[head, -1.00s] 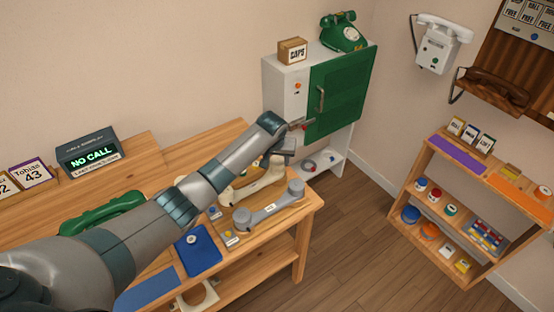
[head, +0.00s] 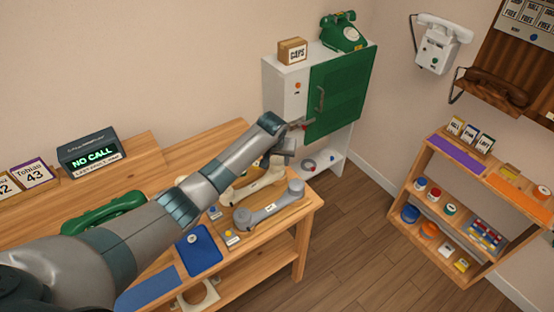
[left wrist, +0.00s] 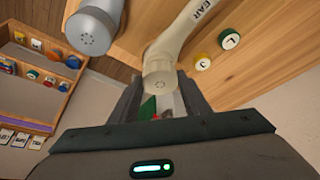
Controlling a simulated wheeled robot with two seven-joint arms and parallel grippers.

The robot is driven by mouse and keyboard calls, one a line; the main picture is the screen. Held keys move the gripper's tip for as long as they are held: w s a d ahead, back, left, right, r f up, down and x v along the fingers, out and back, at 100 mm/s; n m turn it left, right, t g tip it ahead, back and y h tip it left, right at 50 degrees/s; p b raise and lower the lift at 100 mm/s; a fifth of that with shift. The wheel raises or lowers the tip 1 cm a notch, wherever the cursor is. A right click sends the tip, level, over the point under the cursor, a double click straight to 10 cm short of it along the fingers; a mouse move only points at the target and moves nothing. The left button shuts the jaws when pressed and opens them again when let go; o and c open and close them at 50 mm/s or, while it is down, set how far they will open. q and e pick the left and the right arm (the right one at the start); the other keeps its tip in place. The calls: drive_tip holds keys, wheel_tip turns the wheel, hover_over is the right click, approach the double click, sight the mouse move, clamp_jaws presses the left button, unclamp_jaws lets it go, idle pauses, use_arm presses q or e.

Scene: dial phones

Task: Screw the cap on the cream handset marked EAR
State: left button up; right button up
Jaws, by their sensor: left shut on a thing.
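The cream handset (head: 255,183) lies on the wooden table near its far right corner. In the left wrist view the cream handset (left wrist: 178,38) shows its EAR marking, and its round end with small holes points toward my jaws. My left gripper (head: 284,154) is at that far end. In the left wrist view my left gripper (left wrist: 160,103) has its fingers on either side of the round end and is shut on it. I cannot tell whether this end piece is a separate cap or how far it is screwed on. My right gripper is not in view.
A grey handset (head: 268,212) lies close beside the cream one. A white cabinet with a green door (head: 340,95) stands behind the gripper. A shelf (head: 465,215) with coloured caps stands right.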

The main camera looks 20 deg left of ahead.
use_arm(q)
drive_tip(key=shift+f+b, duration=0.3)
drive_tip(key=shift+f, duration=0.45)
drive_tip(key=o, duration=1)
drive_tip(key=shift+r, duration=0.15)
drive_tip(key=a+b+v, duration=0.1)
drive_tip(key=b+v, duration=0.3)
drive_tip(key=v, duration=1.3)
drive_tip(key=shift+d, duration=0.5)
drive_tip(key=shift+s+r, duration=0.1)
drive_tip(key=shift+c, duration=0.4)
